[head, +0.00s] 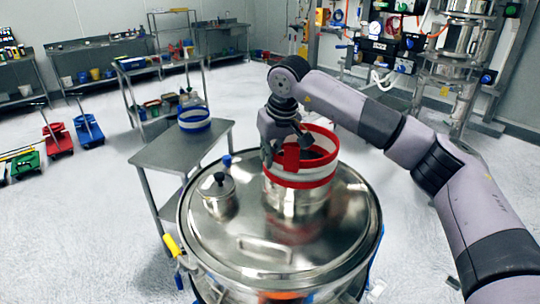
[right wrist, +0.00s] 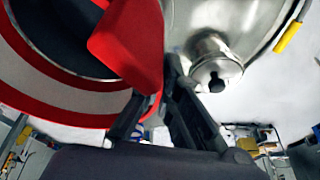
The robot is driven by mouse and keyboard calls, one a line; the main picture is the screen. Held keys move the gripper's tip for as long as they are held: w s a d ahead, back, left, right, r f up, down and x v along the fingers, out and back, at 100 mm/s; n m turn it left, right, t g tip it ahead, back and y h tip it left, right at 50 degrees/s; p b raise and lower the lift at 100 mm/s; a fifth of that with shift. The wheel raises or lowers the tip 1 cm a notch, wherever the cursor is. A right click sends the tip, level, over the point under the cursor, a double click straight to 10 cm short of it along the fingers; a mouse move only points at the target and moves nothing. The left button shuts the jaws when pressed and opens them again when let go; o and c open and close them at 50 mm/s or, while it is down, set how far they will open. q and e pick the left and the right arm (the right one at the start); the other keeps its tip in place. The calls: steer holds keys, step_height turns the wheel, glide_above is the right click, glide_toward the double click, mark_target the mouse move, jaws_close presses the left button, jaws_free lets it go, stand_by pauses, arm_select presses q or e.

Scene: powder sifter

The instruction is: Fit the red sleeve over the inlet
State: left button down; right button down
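The red sleeve (head: 301,172) is a white ring with red bands and a red tab (head: 291,157) at its near left. In the head view it stands upright at the top of the steel inlet (head: 297,196) on the round vessel lid; its lower edge appears around the inlet's upper part. My right gripper (head: 274,150) is at the sleeve's left side. In the right wrist view its fingers (right wrist: 163,92) close in on the red tab (right wrist: 128,40), and the sleeve's striped wall (right wrist: 65,97) curves at left. The tab hides part of the fingertips. My left gripper is not in view.
The steel vessel lid (head: 250,238) carries a small capped port (head: 216,190) left of the inlet and a handle (head: 265,248) in front. A steel table (head: 180,150) behind left bears a blue-and-white ring (head: 194,118). Open floor lies at left.

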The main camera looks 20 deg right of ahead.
mark_target(268, 177)
steer(key=shift+s+a+f, duration=0.1)
steer(key=shift+s+f, duration=0.1)
steer(key=shift+f, duration=0.75)
steer(key=shift+w+f+b, duration=0.15)
steer(key=shift+w+b, duration=0.1)
steer(key=shift+b, duration=0.1)
steer(key=shift+s+f, duration=0.1)
steer(key=shift+f, duration=0.1)
steer(key=shift+f+b, duration=0.25)
steer(key=shift+b, duration=0.1)
steer(key=shift+f, duration=0.15)
steer(key=shift+f+b, duration=0.5)
steer(key=shift+f, duration=0.05)
steer(key=c, duration=1.7)
jaws_free()
